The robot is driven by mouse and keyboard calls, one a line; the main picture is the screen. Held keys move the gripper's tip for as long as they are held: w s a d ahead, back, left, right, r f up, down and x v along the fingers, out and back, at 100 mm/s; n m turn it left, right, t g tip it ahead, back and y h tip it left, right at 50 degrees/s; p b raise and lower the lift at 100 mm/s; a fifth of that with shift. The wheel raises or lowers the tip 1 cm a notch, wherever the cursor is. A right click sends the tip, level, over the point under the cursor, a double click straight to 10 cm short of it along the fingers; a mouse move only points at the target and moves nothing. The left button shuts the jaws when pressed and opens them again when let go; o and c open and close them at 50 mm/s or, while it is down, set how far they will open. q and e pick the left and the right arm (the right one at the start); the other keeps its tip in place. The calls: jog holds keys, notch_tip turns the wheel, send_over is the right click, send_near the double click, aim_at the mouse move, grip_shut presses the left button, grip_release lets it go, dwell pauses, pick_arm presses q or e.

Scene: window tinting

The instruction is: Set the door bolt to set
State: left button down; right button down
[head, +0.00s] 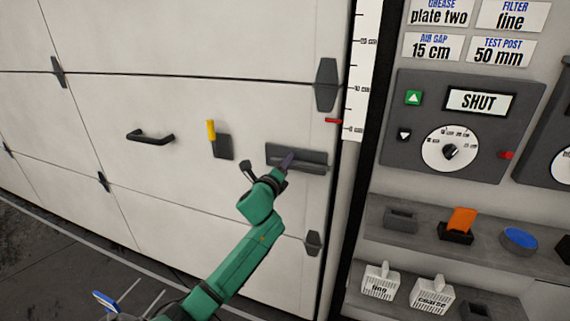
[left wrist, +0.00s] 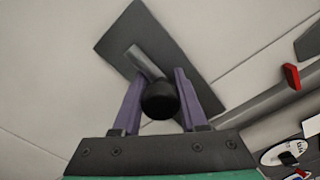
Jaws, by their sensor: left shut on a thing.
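The door bolt is a dark grey plate (head: 312,155) with a bar along it, mounted on the lower right part of the pale panelled door (head: 210,100). My left gripper (head: 284,164) reaches it from the lower left and covers part of the bar. In the left wrist view the purple fingers of my left gripper (left wrist: 157,103) are shut on the bolt's round black knob (left wrist: 160,101). A grey stem (left wrist: 145,62) runs from the knob to the dark plate (left wrist: 165,40). My right gripper is not in view.
A yellow-tipped lever (head: 211,131) and a black handle (head: 150,137) sit on the door left of the bolt. Right of the door are a white scale (head: 360,75), a control panel (head: 470,85) reading SHUT, and shelves (head: 400,240) with small items.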

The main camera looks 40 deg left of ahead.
aim_at(303, 166)
pick_arm(q)
jog(key=d, duration=0.1)
jog(key=w+d, duration=0.1)
jog(key=d, duration=0.3)
jog(key=shift+w, duration=0.35)
jog(key=c, duration=0.6)
grip_release()
jog(key=shift+o, duration=0.6)
jog(key=shift+w+d, duration=0.1)
jog(key=shift+d, duration=0.1)
jog(key=shift+a, duration=0.1)
